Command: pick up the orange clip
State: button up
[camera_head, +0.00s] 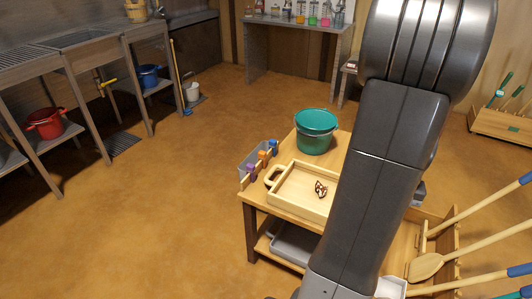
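A small orange item (262,155), which looks like the orange clip, sits at the left edge of the low wooden table (251,211). It is between a purple item (250,169) and a blue item (273,146), in a row beside a grey bin (251,159). It is too small to tell how it is fixed there. My dark arm crosses the right half of the view and hides part of the table. My gripper is not visible.
A teal bucket (316,131) stands at the table's back. A wooden tray (299,197) with a small dark object (321,189) lies right of the clips. Long-handled tools (470,243) stick out at the right. The floor left of the table is clear.

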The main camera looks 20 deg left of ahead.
aim_at(262, 155)
jog(key=i+j, duration=0.15)
jog(key=j, duration=0.3)
jog(key=i+j+z, duration=0.1)
jog(key=j, duration=0.35)
jog(key=i+j, duration=0.2)
jog(key=j, duration=0.25)
jog(key=i+j+z, duration=0.15)
jog(key=j, duration=0.75)
jog(key=i+j+z, duration=0.1)
jog(key=j, duration=0.4)
jog(key=i, duration=0.05)
